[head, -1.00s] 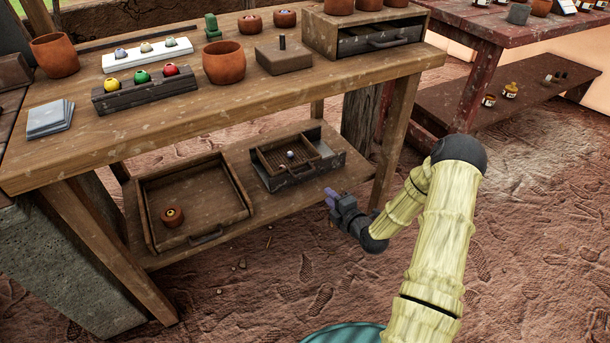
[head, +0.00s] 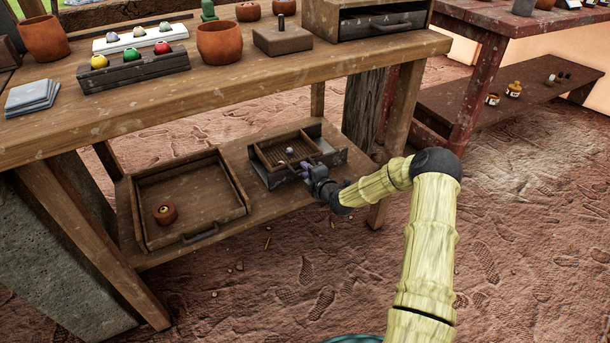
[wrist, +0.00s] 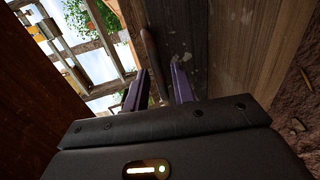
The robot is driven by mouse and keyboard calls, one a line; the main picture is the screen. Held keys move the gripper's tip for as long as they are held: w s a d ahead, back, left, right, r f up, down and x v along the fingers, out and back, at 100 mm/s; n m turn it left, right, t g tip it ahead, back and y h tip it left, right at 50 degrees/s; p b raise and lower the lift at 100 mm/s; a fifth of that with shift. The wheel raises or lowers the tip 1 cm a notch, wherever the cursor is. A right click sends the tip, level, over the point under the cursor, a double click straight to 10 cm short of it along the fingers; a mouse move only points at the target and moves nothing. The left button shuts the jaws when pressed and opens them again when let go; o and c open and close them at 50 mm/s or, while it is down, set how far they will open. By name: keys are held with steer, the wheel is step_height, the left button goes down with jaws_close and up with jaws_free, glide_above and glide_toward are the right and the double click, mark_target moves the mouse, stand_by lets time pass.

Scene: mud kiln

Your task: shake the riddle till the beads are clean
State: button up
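The riddle (head: 273,155), a wooden frame with a dark meshed bottom, sits in a dark scuffed box (head: 262,177) on the bench's lower shelf. A small pale bead (head: 289,150) lies in it; other beads and any dirt are too small to tell. My gripper (head: 305,169) is at the box's front right corner, hiding part of it. In the wrist view its purple fingers (wrist: 158,72) stand apart. A brown rod (wrist: 150,55) shows beyond and between them, not visibly gripped; I cannot tell whether it belongs to the riddle.
A bench leg (head: 402,105) stands right of the riddle. The ground in front is mostly clear.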

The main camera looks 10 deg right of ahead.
steer(key=shift+x, duration=0.8)
jaws_close()
